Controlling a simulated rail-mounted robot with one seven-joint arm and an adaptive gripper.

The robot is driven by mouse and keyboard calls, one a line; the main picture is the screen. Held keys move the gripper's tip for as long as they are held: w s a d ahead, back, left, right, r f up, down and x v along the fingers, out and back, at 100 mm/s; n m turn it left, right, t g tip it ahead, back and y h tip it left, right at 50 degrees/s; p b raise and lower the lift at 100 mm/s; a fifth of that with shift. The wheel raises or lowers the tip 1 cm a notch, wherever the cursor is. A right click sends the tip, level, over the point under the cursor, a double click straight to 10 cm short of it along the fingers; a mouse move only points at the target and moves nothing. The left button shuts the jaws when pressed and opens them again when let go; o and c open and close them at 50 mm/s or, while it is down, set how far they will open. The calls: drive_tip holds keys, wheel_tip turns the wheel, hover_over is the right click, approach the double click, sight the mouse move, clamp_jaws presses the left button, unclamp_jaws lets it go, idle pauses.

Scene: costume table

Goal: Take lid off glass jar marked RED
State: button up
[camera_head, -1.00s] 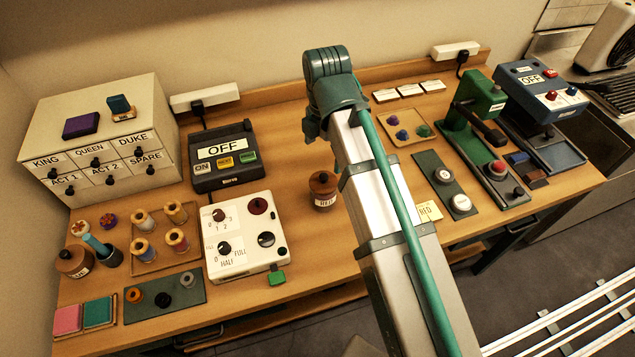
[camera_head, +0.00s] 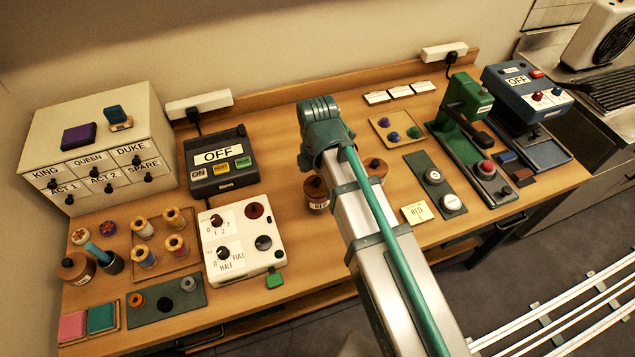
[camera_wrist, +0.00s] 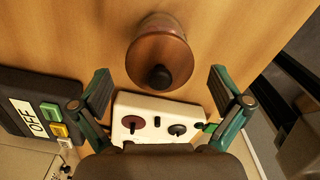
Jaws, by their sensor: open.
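The glass jar (camera_head: 317,202) stands on the table right of the white control box, its label partly hidden by my arm but seeming to read RED. Its brown lid (camera_wrist: 162,60) with a black knob (camera_wrist: 160,78) is on it in the wrist view. My gripper (camera_wrist: 160,88) is open above the jar, with one finger on each side of the knob in the picture and not touching it. The head view hides the gripper behind my arm.
A brown round thing with a dark knob (camera_head: 377,166) shows partly behind my arm. A white control box (camera_head: 240,238) and a black OFF box (camera_head: 220,165) stand to the left. A yellow note (camera_head: 417,213) lies to the right.

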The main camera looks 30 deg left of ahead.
drive_tip(key=shift+f, duration=0.15)
drive_tip(key=shift+s+d, duration=0.1)
drive_tip(key=c, duration=1.5)
drive_tip(key=shift+c, duration=0.2)
